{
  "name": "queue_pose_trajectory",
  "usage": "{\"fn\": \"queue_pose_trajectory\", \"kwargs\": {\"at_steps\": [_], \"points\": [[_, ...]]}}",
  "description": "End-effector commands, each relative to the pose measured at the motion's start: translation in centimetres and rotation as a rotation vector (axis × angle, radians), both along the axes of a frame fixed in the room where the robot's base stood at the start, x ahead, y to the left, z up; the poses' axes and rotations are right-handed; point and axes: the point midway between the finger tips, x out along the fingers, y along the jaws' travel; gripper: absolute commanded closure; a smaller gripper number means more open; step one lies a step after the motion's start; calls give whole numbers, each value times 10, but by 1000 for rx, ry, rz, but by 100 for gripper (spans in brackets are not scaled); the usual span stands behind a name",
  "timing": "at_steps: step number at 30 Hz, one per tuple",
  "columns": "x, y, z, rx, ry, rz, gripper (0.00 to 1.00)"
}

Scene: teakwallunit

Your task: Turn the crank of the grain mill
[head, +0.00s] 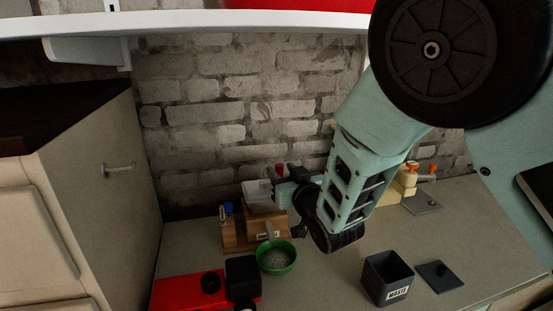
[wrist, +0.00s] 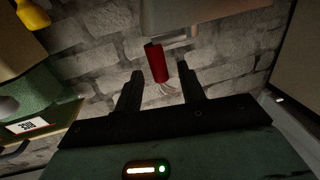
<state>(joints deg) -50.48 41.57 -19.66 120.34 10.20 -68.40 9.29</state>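The grain mill stands at the back of the counter in the head view, with a pale hopper (head: 257,192) over a wooden body (head: 238,236). The red crank grip (head: 280,169) shows beside the hopper, near my gripper (head: 290,174). In the wrist view the red grip (wrist: 157,63) appears between the tips of my gripper (wrist: 160,72), with a visible gap on each side. The fingers are apart; no firm contact shows. The crank arm is mostly hidden by my gripper in the head view.
A green bowl (head: 277,268) of grains stands before the mill. A red appliance (head: 180,293) is front left, a dark waste bin (head: 387,278) front right with a dark lid (head: 440,276) beside it. A white shelf (head: 200,22) hangs above; a brick wall is close behind.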

Motion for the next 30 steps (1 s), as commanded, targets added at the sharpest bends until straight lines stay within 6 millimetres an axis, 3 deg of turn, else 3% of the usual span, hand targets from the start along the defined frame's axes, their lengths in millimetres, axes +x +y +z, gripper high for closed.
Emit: {"fn": "queue_pose_trajectory", "kwargs": {"at_steps": [7,19,20,24,30], "points": [[31,15,1,-1,0,0,60],[37,18,-1,0,1,0,60],[37,18,0,0,1,0,63],[37,18,0,0,1,0,100],[38,18,-1,0,1,4,100]]}}
